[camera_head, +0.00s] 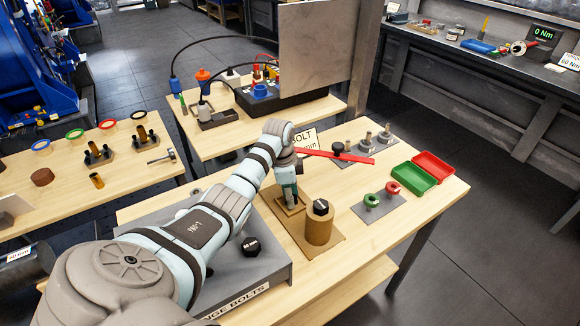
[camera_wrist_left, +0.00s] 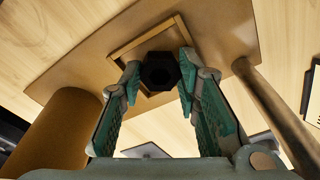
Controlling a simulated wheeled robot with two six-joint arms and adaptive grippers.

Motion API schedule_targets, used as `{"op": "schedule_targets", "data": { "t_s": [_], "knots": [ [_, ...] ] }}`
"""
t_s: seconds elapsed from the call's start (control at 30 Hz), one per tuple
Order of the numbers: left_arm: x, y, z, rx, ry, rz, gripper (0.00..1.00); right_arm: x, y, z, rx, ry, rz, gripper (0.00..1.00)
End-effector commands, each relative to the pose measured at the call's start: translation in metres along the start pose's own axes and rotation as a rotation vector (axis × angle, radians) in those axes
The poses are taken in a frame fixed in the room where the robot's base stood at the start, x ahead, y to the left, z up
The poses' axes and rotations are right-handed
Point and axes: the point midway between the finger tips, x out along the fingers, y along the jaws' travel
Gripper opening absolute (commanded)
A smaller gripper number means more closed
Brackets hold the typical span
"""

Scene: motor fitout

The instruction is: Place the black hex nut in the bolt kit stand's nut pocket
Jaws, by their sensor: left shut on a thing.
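My left gripper (camera_head: 289,198) points down over the bolt kit stand (camera_head: 329,245), a brown plate on the near table. In the left wrist view my left gripper (camera_wrist_left: 158,85) is shut on the black hex nut (camera_wrist_left: 160,70), one finger on each side. Behind the nut is the stand's square nut pocket (camera_wrist_left: 122,52), whose raised rim also shows under the fingers in the head view (camera_head: 290,209). The nut lines up with the pocket opening; I cannot tell whether it touches the floor. The nut is hidden in the head view. My right gripper is not in view.
A tan cylinder (camera_head: 319,227) with a black bolt head on top stands right beside the gripper. A red bar (camera_head: 335,156) lies just behind. A grey box (camera_head: 272,262) with a black hex part is at the front left. Green and red trays (camera_head: 414,176) stand right.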

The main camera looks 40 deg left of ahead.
Motion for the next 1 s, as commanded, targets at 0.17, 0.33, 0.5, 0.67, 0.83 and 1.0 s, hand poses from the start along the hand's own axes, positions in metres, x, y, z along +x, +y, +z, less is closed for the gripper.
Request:
{"op": "schedule_targets", "data": {
  "t_s": [0.17, 0.33, 0.5, 0.67, 0.83, 1.0],
  "knots": [
    [0.006, 0.005, 0.001, -0.001, -0.004, 0.016, 0.39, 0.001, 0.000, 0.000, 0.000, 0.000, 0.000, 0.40],
    [0.006, 0.005, 0.002, -0.001, -0.005, 0.016, 0.50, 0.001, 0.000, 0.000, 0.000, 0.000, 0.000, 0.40],
    [0.006, 0.004, 0.002, -0.001, -0.005, 0.014, 0.50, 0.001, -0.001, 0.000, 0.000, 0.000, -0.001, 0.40],
    [0.006, 0.004, 0.002, -0.001, -0.005, 0.012, 0.50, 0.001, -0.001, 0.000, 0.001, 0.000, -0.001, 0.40],
    [0.005, 0.003, 0.002, -0.001, -0.005, 0.011, 0.50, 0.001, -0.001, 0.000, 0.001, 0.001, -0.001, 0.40],
    [-0.015, 0.002, 0.000, -0.001, -0.003, 0.007, 0.50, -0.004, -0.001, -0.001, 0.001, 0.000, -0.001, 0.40]
  ]
}}
